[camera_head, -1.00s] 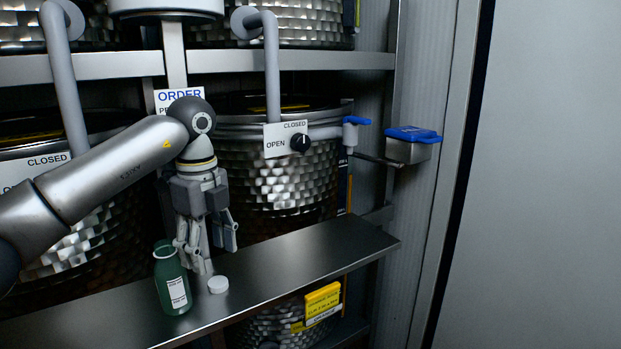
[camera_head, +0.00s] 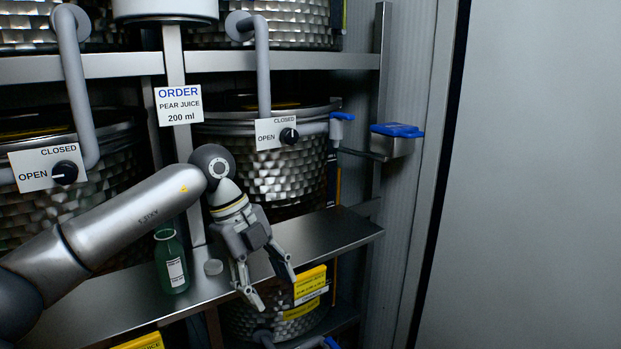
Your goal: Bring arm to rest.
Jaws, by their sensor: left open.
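My left arm comes in from the left, and my left gripper (camera_head: 272,293) hangs below its wrist, open and empty. Its fingers point down in front of the metal shelf's front edge. My right gripper is not in view.
The metal shelf (camera_head: 335,232) is bare to the right. Behind it stand hammered metal tanks (camera_head: 285,175) with pipes and OPEN/CLOSED dials (camera_head: 289,136). An order sign (camera_head: 179,105) reads pear juice, 200 ml. A blue-lidded box (camera_head: 397,140) is on the right wall. Yellow tags (camera_head: 310,284) hang below.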

